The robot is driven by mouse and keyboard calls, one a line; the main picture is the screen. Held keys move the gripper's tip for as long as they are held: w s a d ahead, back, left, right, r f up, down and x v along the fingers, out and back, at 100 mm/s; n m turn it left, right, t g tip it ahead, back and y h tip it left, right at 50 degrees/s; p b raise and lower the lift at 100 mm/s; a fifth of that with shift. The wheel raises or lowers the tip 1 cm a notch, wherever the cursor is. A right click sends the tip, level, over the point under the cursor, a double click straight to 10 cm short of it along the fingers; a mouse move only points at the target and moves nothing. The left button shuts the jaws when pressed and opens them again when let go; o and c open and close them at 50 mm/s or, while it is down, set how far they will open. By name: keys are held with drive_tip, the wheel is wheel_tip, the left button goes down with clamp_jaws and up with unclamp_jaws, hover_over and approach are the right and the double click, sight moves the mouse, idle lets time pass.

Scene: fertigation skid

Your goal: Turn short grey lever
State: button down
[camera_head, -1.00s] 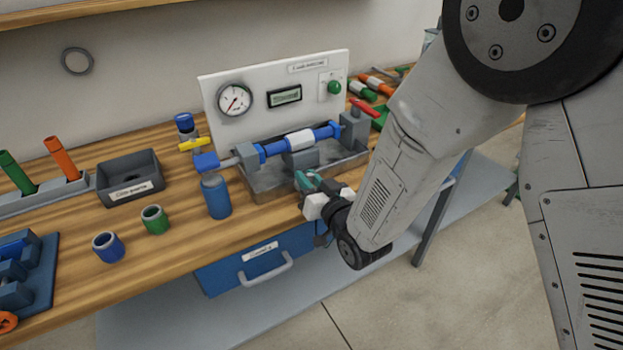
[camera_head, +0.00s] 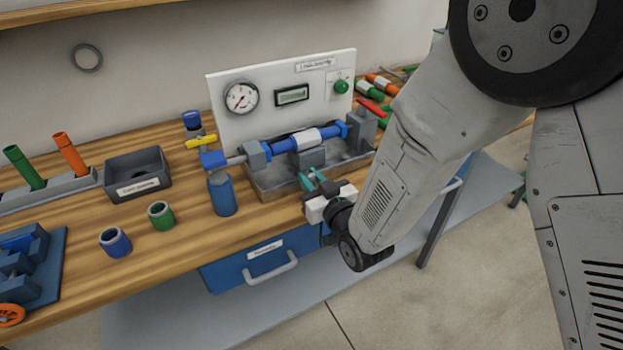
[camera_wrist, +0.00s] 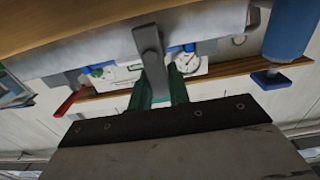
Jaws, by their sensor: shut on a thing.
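My gripper (camera_wrist: 160,82) is shut on this lever, one finger on each side. In the head view my gripper (camera_head: 313,181) is at the front edge of the grey metal tray (camera_head: 262,188), below the blue pipe run. The lever cannot be made out clearly there, since the fingers cover it.
A white panel (camera_head: 228,93) with a gauge (camera_head: 241,97) stands behind the pipe (camera_head: 280,146). A red lever (camera_head: 370,108) and a yellow lever (camera_head: 201,141) are nearby. A blue cylinder (camera_head: 222,195) stands left of the tray. A blue drawer (camera_head: 225,275) is below.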

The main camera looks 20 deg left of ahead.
drive_tip(key=c, duration=1.3)
unclamp_jaws()
drive_tip(key=shift+v, duration=3.95)
